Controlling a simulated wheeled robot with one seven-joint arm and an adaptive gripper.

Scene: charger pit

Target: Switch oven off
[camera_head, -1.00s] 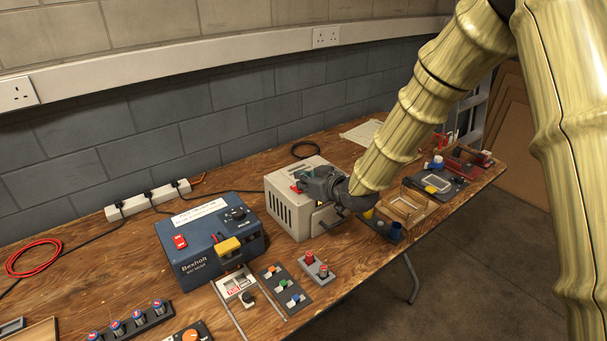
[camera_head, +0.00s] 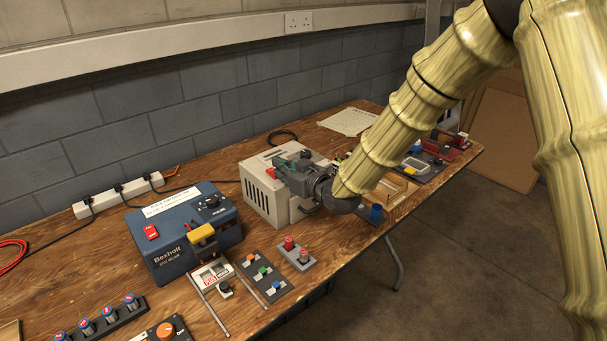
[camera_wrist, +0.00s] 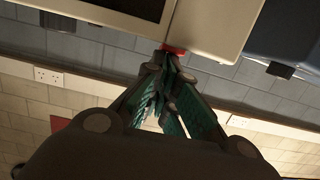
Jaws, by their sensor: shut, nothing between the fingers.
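The oven (camera_head: 259,196) is a light grey box with side vents and a front handle, standing on the bench. A red switch (camera_head: 271,173) sits at its upper front, partly hidden by my gripper. My gripper (camera_head: 279,163) is shut and empty, its fingertips at or very near the switch; I cannot tell whether they touch. In the wrist view the shut fingers (camera_wrist: 167,62) point at the red switch (camera_wrist: 174,49) on the edge of the pale oven casing (camera_wrist: 215,25). The switch's position cannot be read.
A blue Bexholt unit (camera_head: 185,235) with its own red switch stands left of the oven. Button panels (camera_head: 265,276) lie in front. A blue-capped item (camera_head: 376,213) and a wooden tray (camera_head: 404,190) stand right. The wall is close behind the bench.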

